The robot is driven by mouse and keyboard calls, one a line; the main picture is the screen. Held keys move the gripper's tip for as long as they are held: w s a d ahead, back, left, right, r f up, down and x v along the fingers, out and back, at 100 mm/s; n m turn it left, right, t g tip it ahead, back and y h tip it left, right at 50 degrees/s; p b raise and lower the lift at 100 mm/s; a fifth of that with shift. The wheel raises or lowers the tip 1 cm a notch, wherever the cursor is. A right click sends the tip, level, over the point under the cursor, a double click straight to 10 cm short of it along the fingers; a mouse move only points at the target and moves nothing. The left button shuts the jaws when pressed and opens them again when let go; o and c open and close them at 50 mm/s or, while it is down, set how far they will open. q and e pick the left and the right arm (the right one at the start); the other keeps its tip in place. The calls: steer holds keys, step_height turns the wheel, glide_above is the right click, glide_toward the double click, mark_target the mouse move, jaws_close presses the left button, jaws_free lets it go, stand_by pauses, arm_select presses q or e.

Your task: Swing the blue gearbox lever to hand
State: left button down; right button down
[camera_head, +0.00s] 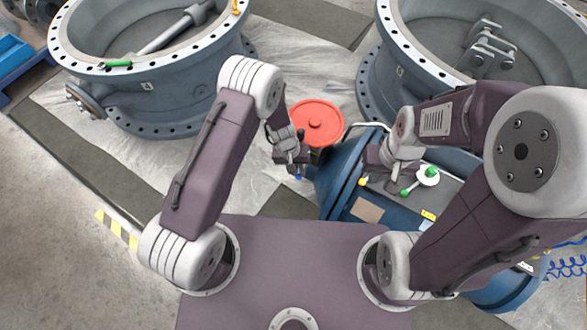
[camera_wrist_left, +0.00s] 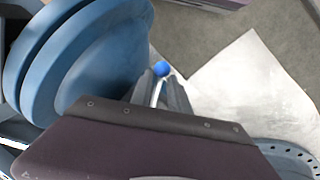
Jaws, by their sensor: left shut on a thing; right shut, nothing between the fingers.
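The blue gearbox lever shows as a small blue knob (camera_head: 298,178) just below my left gripper (camera_head: 297,166) in the head view. In the left wrist view the round blue knob (camera_wrist_left: 161,69) stands just beyond the fingertips of my left gripper (camera_wrist_left: 160,92), with a thin pale rod between them. My left gripper is shut on the lever; its fingers hide part of the rod. The blue gearbox body (camera_head: 340,185) is beside it on the right. My right gripper (camera_head: 369,174) is shut and empty, over the blue body near a yellow knob.
A red disc (camera_head: 318,123) stands just behind my left gripper. A lever with a green knob (camera_head: 406,192) and a white disc (camera_head: 428,175) are right of my right gripper. Large flanged valve bodies stand at back left (camera_head: 150,85) and back right (camera_head: 430,70). Pale sheeting covers floor on the left.

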arm_select(q)
steer(key=shift+s+d+n, duration=0.1)
steer(key=shift+d+n, duration=0.2)
steer(key=shift+n, duration=0.1)
steer(key=c, duration=1.5)
jaws_free()
step_height(320, 180, up, 9)
steer(key=a+p, duration=0.1)
steer(key=p, duration=0.2)
steer(key=shift+a, duration=0.3)
